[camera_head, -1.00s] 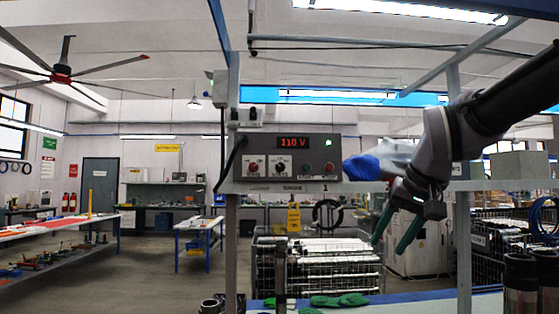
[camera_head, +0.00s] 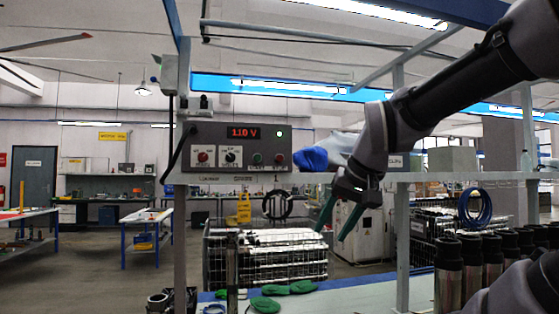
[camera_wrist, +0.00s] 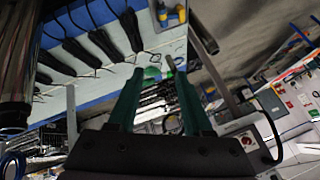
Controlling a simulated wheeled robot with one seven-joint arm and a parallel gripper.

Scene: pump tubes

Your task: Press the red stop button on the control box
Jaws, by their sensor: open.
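The grey control box (camera_head: 216,140) sits on the upper shelf in the head view. Its display reads 110 V in red. Its front has a red knob (camera_head: 203,157) at left, a black and white dial (camera_head: 231,156), a green button (camera_head: 257,158) and a red button (camera_head: 279,158) at far right. My gripper (camera_head: 331,230) points down, below and to the right of the box, apart from it. Its green fingers are spread and empty. They also show in the wrist view (camera_wrist: 155,82).
A blue and white cloth-like item (camera_head: 312,158) lies just right of the box, near my arm. A frame post (camera_head: 402,240) stands right of my gripper. Green gloves (camera_head: 264,304) lie on the bench below. Wire baskets stand behind.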

